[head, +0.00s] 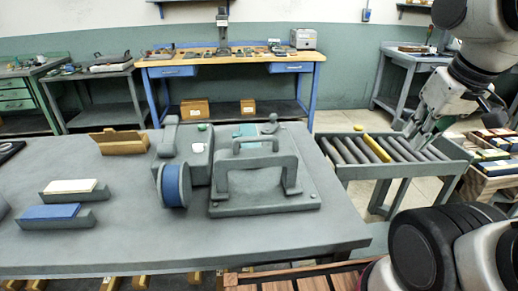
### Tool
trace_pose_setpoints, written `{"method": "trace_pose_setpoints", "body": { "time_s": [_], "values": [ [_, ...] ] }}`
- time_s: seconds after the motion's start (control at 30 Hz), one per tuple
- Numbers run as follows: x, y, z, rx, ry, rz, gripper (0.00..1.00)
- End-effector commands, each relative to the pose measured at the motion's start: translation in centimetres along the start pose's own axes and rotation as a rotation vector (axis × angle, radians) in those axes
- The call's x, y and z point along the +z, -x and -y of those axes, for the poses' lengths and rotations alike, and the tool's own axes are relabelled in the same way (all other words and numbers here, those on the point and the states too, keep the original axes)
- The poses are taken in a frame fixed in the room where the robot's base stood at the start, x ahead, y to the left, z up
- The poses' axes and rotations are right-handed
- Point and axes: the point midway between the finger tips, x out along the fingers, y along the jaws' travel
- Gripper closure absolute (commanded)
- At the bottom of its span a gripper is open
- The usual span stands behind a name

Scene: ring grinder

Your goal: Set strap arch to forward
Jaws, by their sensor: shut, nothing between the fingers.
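A grey strap arch (256,162) stands upright on a flat grey base plate (265,204) on the workbench, in the middle of the head view. Its top bar runs left to right and its two legs come down to the plate. A grey machine body (196,146) with a blue-faced wheel (174,186) stands just left of it. My gripper (408,134) is at the right, above the roller stand, well apart from the arch. It is shut and empty. Part of the machine behind the arch is hidden.
The grey workbench (120,245) also holds a white block (70,186) and a blue block (50,212) in holders, and an open cardboard box (120,142). A roller stand (345,172) with one yellow roller (377,149) is to the right. The bench's front left is clear.

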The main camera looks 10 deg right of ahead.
Motion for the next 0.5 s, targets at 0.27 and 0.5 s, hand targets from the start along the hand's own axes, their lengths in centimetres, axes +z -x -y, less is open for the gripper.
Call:
{"method": "trace_pose_setpoints", "body": {
  "time_s": [0.27,0.5],
  "values": [
    [-0.1,-0.1,0.5,-0.009,0.022,0.003,0.76],
    [-3.8,-3.2,7.4,-0.088,0.289,0.155,0.64]
  ]
}}
